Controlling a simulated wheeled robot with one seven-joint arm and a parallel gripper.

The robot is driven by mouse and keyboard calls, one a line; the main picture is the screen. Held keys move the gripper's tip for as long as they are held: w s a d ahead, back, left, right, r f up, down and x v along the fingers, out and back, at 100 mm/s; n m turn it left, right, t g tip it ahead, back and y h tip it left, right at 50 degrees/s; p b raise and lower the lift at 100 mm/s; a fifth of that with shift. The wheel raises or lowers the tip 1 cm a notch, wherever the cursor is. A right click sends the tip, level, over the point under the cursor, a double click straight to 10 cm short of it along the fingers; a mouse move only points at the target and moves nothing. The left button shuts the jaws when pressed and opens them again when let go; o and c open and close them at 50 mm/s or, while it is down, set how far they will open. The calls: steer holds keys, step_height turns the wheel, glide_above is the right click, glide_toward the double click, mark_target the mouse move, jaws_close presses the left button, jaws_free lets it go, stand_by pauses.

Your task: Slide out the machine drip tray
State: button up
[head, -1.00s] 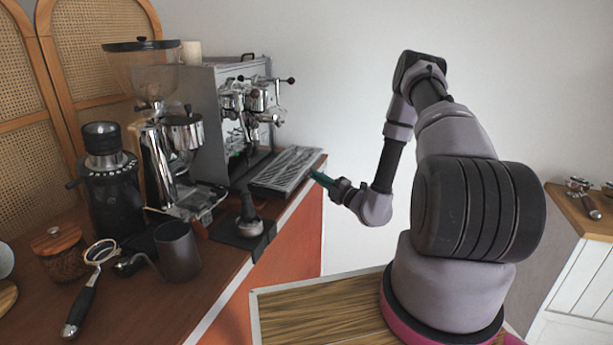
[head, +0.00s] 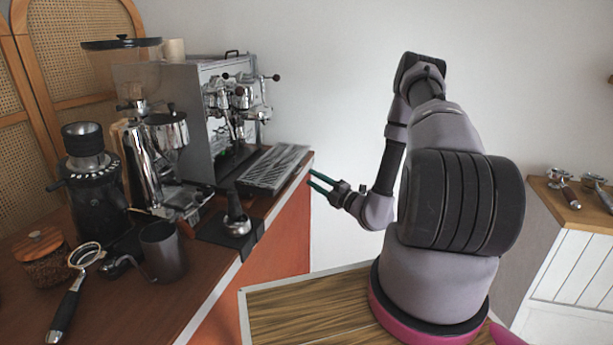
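The drip tray (head: 274,168) is a flat, silver, slatted tray. It sticks out from the front of the espresso machine (head: 222,110) towards the counter's edge. My gripper (head: 315,181) has two green fingers, spread apart with a gap between them. It is empty and points left, just off the counter's edge, a little to the right of the tray and apart from it in the picture. The tray's inner end by the machine's base is hard to make out.
A tamper (head: 236,214) on a black mat stands in front of the tray. A grinder (head: 150,150), a dark pitcher (head: 163,251), a portafilter (head: 72,290) and a lidded jar (head: 42,259) crowd the counter's left.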

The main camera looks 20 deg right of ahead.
steer(key=v, duration=0.6)
stand_by(0.3)
steer(key=s+a+r+n+g+y, duration=0.1)
steer(key=s+a+r+n+g, duration=0.3)
steer(key=r+n+g, duration=0.35)
steer(key=s+a+r+n+g+y, duration=0.1)
steer(key=s+a+r+n+g, duration=0.25)
steer(key=r+n, duration=0.55)
steer(key=s+a+r+n+g+y, duration=0.1)
steer(key=s+a+r+n+g, duration=0.4)
steer(key=n, duration=0.5)
steer(key=s+d+r+n+t+h, duration=0.3)
steer(key=s+r+n+h, duration=0.2)
steer(key=r+n, duration=0.3)
steer(key=s+d+r+n+t+h, duration=0.3)
steer(key=s+d+r+n+h, duration=0.1)
steer(key=r+n, duration=0.5)
steer(key=s+h, duration=0.1)
steer(key=h, duration=0.1)
steer(key=shift+s+r+n+t+h, duration=0.3)
steer(key=shift+s+n+h, duration=0.05)
steer(key=shift+h, duration=0.05)
steer(key=shift+a, duration=0.1)
